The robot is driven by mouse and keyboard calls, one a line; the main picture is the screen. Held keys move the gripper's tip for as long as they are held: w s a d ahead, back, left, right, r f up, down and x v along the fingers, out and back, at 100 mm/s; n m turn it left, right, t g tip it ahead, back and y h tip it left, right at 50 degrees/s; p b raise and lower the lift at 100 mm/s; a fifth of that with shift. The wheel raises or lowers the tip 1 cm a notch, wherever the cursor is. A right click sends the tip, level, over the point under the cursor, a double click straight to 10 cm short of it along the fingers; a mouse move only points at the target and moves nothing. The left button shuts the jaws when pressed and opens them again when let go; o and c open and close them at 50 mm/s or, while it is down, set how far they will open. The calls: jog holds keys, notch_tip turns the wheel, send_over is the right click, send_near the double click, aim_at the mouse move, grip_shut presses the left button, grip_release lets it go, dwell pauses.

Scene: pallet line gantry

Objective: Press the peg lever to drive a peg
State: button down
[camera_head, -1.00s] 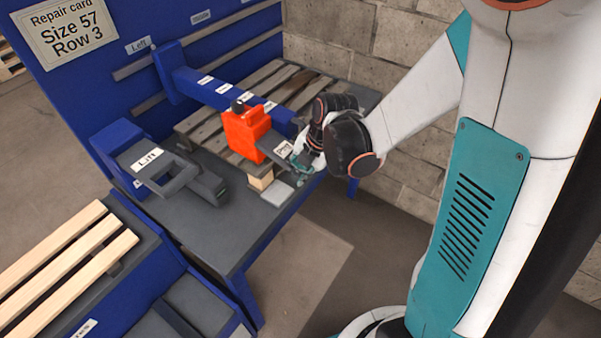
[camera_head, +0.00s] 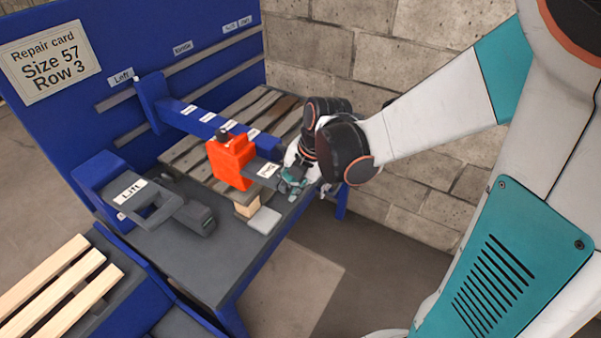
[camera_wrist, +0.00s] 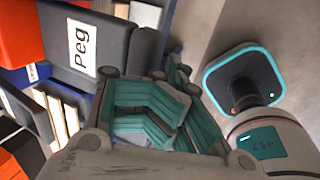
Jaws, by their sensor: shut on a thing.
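The peg lever (camera_head: 266,170) is a dark grey bar with a white label, sticking out to the right of an orange-red tool head (camera_head: 231,160). In the wrist view the lever (camera_wrist: 85,45) fills the upper left and its label reads "Peg". My gripper (camera_head: 292,181) is at the lever's outer end. In the wrist view my gripper's teal-padded fingers (camera_wrist: 150,112) are close together against the lever's end, shut on it. The exact contact is partly hidden by the fingers. The orange-red head stands over the near edge of a slatted wooden pallet.
A blue gantry beam (camera_head: 205,119) runs behind the head. A grey "Lift" handle (camera_head: 150,196) is at left. A pale wood block (camera_head: 247,205) and a light grey pad (camera_head: 264,221) lie below the head. Loose slats (camera_head: 60,295) lie at lower left. A block wall stands behind.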

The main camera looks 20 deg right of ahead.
jog(key=v, duration=0.6)
jog(key=shift+r, duration=0.25)
jog(key=shift+s, duration=0.15)
